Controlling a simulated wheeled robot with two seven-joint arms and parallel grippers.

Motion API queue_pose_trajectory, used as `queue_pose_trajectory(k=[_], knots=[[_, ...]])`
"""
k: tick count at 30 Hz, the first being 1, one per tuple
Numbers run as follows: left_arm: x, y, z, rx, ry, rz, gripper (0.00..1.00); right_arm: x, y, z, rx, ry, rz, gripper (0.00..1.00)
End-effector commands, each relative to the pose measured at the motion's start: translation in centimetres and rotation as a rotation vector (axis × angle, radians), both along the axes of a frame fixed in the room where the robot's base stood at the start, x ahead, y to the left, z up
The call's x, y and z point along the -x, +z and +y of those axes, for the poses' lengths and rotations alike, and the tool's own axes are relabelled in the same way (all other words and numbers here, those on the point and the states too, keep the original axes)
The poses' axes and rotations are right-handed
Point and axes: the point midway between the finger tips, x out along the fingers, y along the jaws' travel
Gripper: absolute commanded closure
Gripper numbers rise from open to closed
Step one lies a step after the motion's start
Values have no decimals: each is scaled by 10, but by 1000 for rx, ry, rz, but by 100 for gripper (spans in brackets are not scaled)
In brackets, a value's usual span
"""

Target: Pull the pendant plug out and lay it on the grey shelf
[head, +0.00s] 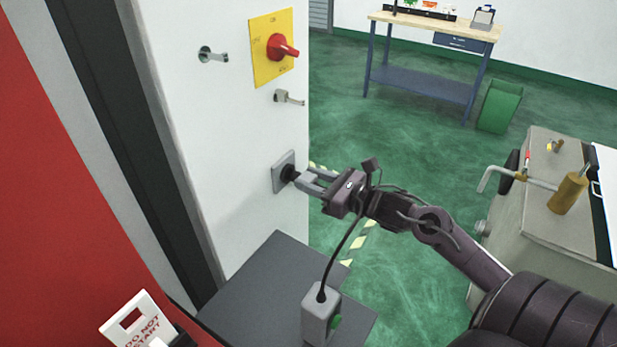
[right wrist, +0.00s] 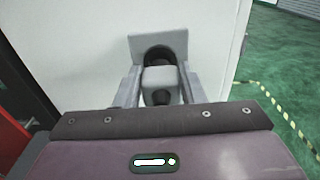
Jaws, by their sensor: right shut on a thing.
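The pendant plug (right wrist: 160,82) is a small grey block with a dark cable end, seen between my fingers in the right wrist view. My right gripper (head: 306,181) is shut on it at the white cabinet's face. The plug is in line with the black round socket (right wrist: 158,55) on a square grey plate (head: 279,177) and appears to meet it. How deep it sits is hidden. The grey shelf (head: 262,277) is below the socket, with bare room on top. My left gripper is not in view.
The grey pendant box (head: 318,316) with a green button stands on the shelf's right part. Its black cable (head: 342,248) rises to my right wrist. A red rotary switch (head: 281,48) and two metal fittings are above the socket. A "DO NOT START" tag (head: 137,325) is at lower left.

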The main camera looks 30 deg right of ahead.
Motion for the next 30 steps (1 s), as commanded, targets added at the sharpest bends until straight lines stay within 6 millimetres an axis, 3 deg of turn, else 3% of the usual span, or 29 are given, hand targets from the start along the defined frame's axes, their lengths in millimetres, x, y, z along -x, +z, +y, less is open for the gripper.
queue_pose_trajectory(k=[15, 25, 30], knots=[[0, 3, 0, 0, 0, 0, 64, 19, 0, -7, 0, 1, 0, 95], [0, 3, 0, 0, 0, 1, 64, 20, 1, -8, 0, 1, -1, 95], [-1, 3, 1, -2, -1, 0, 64, 24, -3, 2, 2, 10, 3, 95]])
